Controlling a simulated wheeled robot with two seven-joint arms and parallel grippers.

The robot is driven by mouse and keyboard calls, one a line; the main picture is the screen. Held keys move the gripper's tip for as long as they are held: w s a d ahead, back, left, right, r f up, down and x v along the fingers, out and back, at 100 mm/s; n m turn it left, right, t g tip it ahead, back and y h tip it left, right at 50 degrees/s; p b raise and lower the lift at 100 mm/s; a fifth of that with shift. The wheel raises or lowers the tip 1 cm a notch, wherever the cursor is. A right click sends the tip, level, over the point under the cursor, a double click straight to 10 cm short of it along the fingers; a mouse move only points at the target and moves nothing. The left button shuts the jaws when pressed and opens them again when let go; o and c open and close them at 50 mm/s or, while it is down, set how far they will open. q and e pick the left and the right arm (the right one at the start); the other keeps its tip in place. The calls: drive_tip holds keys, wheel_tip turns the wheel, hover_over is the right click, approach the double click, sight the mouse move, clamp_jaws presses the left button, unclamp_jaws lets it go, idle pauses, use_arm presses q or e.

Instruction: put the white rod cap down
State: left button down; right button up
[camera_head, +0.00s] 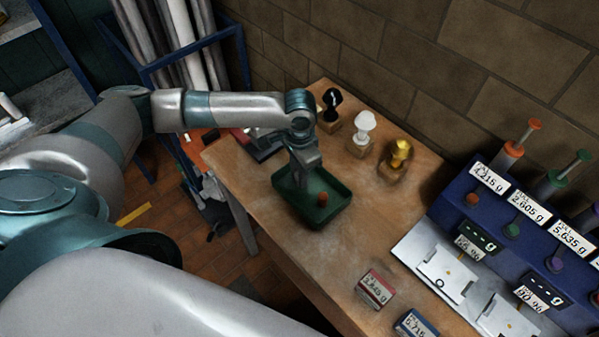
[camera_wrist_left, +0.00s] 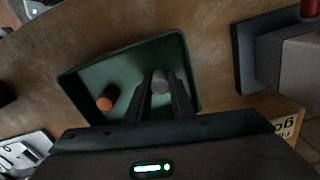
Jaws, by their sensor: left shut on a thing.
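The white rod cap (camera_wrist_left: 160,82) shows in the left wrist view as a pale grey cylinder between the fingertips of my left gripper (camera_wrist_left: 161,92). The left gripper (camera_head: 303,183) is shut on it. In the head view the gripper points down over the dark green tray (camera_head: 335,217) on the wooden table, and the cap is hidden there. The wrist view shows the cap within the outline of the tray (camera_wrist_left: 70,88); I cannot tell whether it touches the floor. My right gripper is not in view.
Behind the tray stand black (camera_head: 331,101), white (camera_head: 364,127) and gold (camera_head: 399,153) pieces on wooden blocks. Red (camera_head: 375,288) and blue (camera_head: 415,325) labelled boxes lie in front. The table between is clear.

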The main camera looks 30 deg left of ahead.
use_arm(q)
drive_tip(key=c, duration=1.6)
unclamp_jaws()
drive_tip(key=shift+o, duration=0.2)
drive_tip(key=shift+r, duration=0.15)
drive_tip(key=shift+r+b, duration=0.3)
drive_tip(key=shift+r, duration=0.25)
wheel_tip(320, 180, up, 11)
drive_tip(key=b, duration=0.3)
